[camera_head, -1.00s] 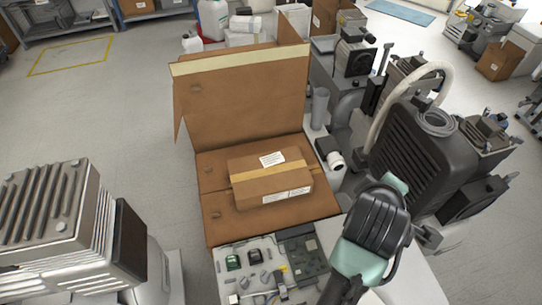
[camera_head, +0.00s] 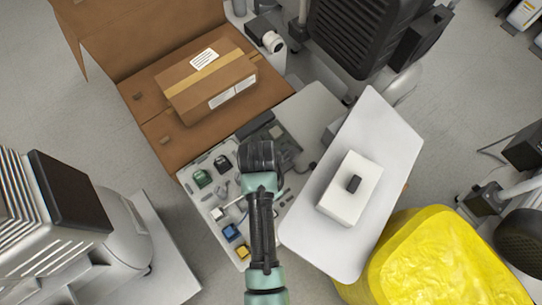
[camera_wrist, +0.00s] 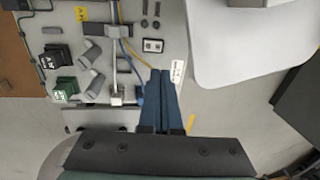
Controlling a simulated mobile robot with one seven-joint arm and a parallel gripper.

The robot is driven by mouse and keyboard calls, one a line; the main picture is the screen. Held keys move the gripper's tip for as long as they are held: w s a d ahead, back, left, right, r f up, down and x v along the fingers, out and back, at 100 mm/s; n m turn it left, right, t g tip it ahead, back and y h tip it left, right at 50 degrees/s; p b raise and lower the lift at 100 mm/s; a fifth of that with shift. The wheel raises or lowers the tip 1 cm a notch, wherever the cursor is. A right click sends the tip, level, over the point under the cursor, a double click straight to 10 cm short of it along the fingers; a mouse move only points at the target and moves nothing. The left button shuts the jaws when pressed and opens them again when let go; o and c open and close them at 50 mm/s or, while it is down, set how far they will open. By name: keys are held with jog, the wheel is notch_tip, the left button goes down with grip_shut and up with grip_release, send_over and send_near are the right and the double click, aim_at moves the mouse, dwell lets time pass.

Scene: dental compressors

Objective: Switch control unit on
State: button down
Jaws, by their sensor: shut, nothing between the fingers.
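A pale control panel (camera_head: 206,211) lies in front of the cardboard, carrying green, black, blue and yellow parts. In the wrist view the panel (camera_wrist: 112,35) shows a black block (camera_wrist: 57,56), a green block (camera_wrist: 65,89), a metal lever (camera_wrist: 121,62) and a small two-contact plate (camera_wrist: 153,45). My gripper (camera_wrist: 160,74) is shut and empty, its dark blue fingers over the panel's edge beside a small white label (camera_wrist: 178,72). I cannot tell whether they touch it. In the head view my arm hides the fingertips. I cannot tell which part is the power switch.
A white board (camera_head: 382,140) holding a white box (camera_head: 351,186) with a dark knob is right of my arm. A taped carton (camera_head: 190,85) lies on cardboard behind the panel. A yellow covered bin (camera_head: 440,260) stands at the lower right, a grey ribbed machine (camera_head: 30,215) at left.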

jog(key=shift+f, duration=0.1)
jog(key=f+b, duration=0.2)
jog(key=f, duration=0.2)
jog(key=s+f+b, duration=0.1)
jog(key=f+b, duration=0.1)
jog(key=f, duration=0.3)
jog(key=d+f+b, duration=0.1)
jog(key=f+b, duration=0.2)
jog(key=f, duration=0.1)
jog(key=shift+s+f, duration=0.15)
jog(key=shift+f, duration=0.2)
jog(key=shift+f, duration=0.15)
jog(key=shift+w+a+r, duration=0.2)
jog(key=shift+w+a, duration=0.2)
jog(key=shift+w, duration=0.2)
jog(key=shift+r+p, duration=0.1)
jog(key=shift+p, duration=0.25)
